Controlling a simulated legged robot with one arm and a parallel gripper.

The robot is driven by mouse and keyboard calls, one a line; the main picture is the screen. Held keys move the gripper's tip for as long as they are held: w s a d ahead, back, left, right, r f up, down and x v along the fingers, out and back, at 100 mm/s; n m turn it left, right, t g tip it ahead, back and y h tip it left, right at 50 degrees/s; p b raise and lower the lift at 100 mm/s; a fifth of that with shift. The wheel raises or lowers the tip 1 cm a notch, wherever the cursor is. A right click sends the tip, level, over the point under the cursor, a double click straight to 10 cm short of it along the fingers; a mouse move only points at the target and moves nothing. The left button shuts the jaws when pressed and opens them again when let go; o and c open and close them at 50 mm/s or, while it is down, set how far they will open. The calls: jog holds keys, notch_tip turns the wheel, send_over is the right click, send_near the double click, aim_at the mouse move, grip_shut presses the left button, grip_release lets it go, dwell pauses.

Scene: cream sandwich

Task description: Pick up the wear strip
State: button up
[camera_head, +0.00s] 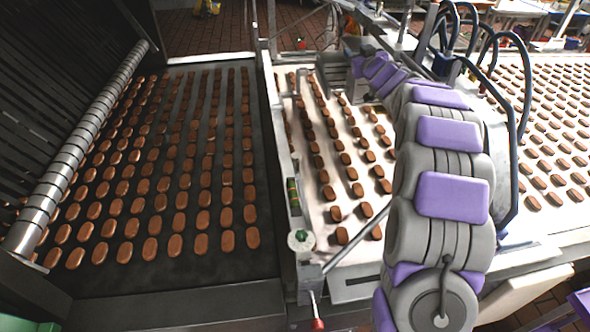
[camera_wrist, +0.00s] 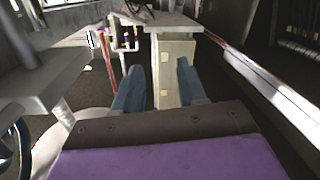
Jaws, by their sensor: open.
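I cannot pick out the wear strip with certainty in either view. In the wrist view, my gripper (camera_wrist: 160,78) is open, with its two blue-grey fingers apart. Between and beyond the fingers is a pale upright panel (camera_wrist: 172,55) with small light fittings on its face. I cannot tell whether the fingers touch it; nothing is visibly gripped.
A dark conveyor (camera_head: 130,278) on the left and a pale conveyor (camera_head: 327,225) in the middle carry rows of brown biscuits. Another biscuit belt is at right. A metal roller (camera_head: 68,155) borders the left belt. Dark hoses (camera_head: 527,85) arch near my arm. A red-edged rail (camera_wrist: 262,80) runs right of my gripper.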

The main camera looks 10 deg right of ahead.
notch_tip(320, 180, down, 4)
jog(key=w+a+r+n+y, duration=0.1)
jog(key=w+a+n+y, duration=0.1)
jog(key=n+y, duration=0.3)
jog(key=n+g+y, duration=0.8)
jog(key=g+y, duration=0.3)
jog(key=g, duration=0.3)
send_near(298, 168)
jog(key=d+r, duration=0.2)
jog(key=d, duration=0.2)
jog(key=b+x, duration=0.2)
jog(key=x, duration=0.9)
jog(key=shift+w+a, duration=0.3)
jog(key=shift+w, duration=0.1)
grip_shut()
